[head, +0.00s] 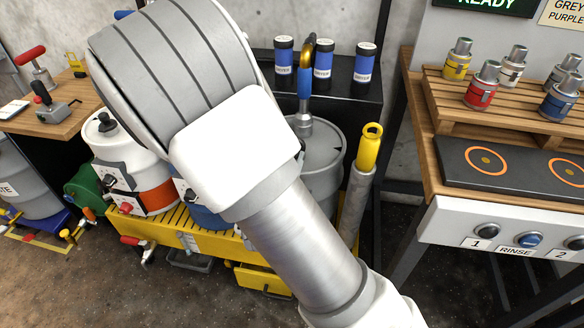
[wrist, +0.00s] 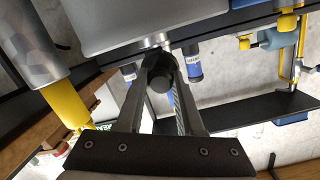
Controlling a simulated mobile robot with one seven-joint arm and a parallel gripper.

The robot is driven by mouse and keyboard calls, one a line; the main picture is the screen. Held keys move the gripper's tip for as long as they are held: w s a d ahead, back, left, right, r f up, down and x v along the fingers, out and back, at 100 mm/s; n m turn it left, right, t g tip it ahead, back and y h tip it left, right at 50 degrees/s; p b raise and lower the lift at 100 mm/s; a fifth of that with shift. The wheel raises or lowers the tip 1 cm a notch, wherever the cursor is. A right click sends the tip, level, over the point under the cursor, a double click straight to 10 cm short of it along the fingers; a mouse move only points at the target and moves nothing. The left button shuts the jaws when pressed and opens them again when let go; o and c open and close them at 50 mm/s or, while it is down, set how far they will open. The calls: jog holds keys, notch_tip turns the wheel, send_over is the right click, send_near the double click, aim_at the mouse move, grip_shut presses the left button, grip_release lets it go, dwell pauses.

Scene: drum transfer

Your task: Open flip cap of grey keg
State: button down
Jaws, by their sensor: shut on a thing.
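The grey keg (head: 325,165) stands behind my arm in the head view, with its left part hidden. A flat grey surface, which looks like the keg, fills the top of the wrist view (wrist: 140,22). My gripper (wrist: 160,62) is at the edge of this surface. Its two fingers are closed in on a dark round cap (wrist: 159,82), which looks like the keg's flip cap. The fingers hide part of the cap, and I cannot tell how far it is tilted. In the head view my own arm hides the gripper and the cap.
A yellow-handled tool (head: 370,147) in a grey tube stands close right of the keg. Blue-labelled canisters (head: 323,62) stand on the black shelf (head: 345,97) behind. A white and orange keg (head: 125,165) is at left on the yellow base (head: 160,235). A wooden bench (head: 425,165) is at right.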

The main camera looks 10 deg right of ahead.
jog(key=shift+s+a+f+t+h+b, duration=0.15)
jog(key=shift+f+t+h+b, duration=0.2)
jog(key=shift+t+b, duration=0.4)
jog(key=shift+s+f+t+h+b, duration=0.2)
jog(key=shift+f+t+h+b, duration=0.2)
jog(key=shift+t, duration=0.65)
jog(key=shift+s+a+f+t+h+b, duration=0.15)
jog(key=shift+f+t+h+b, duration=0.2)
jog(key=shift+t+b, duration=0.4)
jog(key=shift+d+t, duration=0.1)
jog(key=shift+t, duration=0.15)
jog(key=c, duration=0.5)
grip_release()
jog(key=shift+c, duration=0.2)
jog(key=shift+s+f, duration=0.1)
jog(key=shift+s, duration=0.05)
